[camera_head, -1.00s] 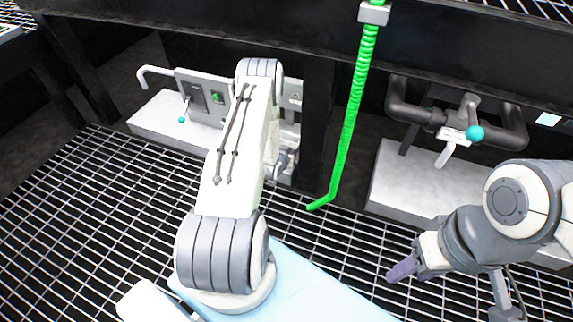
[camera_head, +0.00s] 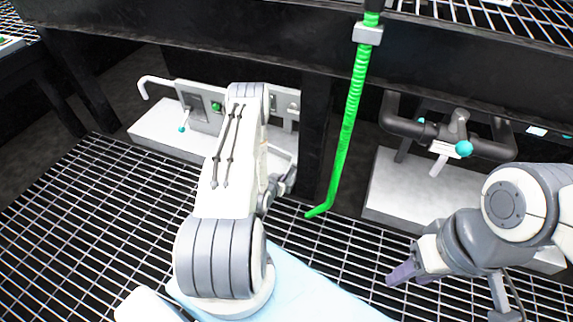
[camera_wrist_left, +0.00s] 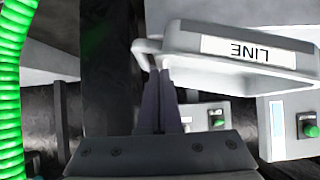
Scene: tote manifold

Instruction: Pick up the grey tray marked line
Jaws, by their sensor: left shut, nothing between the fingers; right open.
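The grey tray (camera_wrist_left: 240,45) marked LINE shows in the left wrist view at the upper right, its label upside down. My left gripper (camera_wrist_left: 160,80) is shut and empty. Its fingertips overlap the tray's left end in that view; whether they touch it I cannot tell. In the head view my left arm hides most of that area, and a pale edge (camera_head: 284,152), perhaps the tray's, shows just right of the arm. My right gripper (camera_head: 404,272) is open over the grating at the lower right, away from the tray.
A green hose (camera_head: 348,125) hangs right of my left arm and also shows in the wrist view (camera_wrist_left: 10,90). A panel with a green button (camera_wrist_left: 216,117) stands behind the tray. Dark pipes with a teal-tipped valve (camera_head: 463,149) are at the right. Open grating (camera_head: 90,215) lies left.

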